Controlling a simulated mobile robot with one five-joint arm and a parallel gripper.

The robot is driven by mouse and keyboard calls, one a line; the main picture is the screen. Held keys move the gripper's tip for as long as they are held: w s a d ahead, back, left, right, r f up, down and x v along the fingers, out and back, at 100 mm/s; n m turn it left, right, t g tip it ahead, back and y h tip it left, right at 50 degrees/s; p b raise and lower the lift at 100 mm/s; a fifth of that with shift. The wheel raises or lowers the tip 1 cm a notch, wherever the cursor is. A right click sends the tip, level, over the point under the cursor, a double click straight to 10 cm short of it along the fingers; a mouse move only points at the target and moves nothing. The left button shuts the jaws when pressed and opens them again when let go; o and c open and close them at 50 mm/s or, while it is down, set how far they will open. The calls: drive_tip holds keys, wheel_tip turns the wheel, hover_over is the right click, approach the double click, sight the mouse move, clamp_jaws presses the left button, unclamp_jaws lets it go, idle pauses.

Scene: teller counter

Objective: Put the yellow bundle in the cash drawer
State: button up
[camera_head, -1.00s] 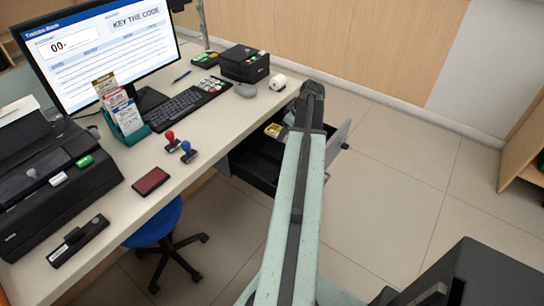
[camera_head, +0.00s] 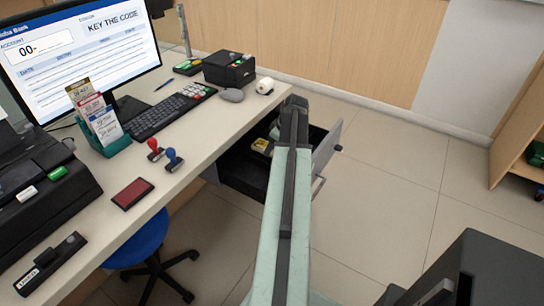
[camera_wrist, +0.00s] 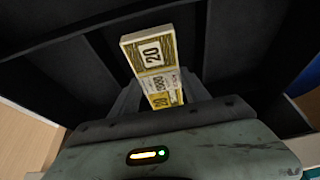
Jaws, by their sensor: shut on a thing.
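In the head view the yellow bundle (camera_head: 261,145) shows small, left of my arm, over the open cash drawer (camera_head: 240,178). The drawer is dark inside, with divider walls (camera_wrist: 203,40) in the wrist view. My arm hides part of the drawer and most of the gripper in the head view. I cannot tell whether the bundle touches the drawer floor.
The counter (camera_head: 190,165) runs along the left with a keyboard (camera_head: 165,115), mouse (camera_head: 232,95), stamps (camera_head: 172,160) and red pad (camera_head: 132,193). A blue stool (camera_head: 140,245) stands below it. The drawer's grey front (camera_head: 326,148) faces right. Open tiled floor lies beyond.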

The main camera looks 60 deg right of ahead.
wheel_tip(320, 180, down, 4)
drive_tip(key=shift+r+b, duration=0.2)
drive_tip(key=shift+b, duration=1.05)
drive_tip(key=shift+r, duration=0.25)
drive_tip(key=shift+f, duration=0.2)
drive_tip(key=o, duration=1.6)
drive_tip(key=shift+r, duration=0.15)
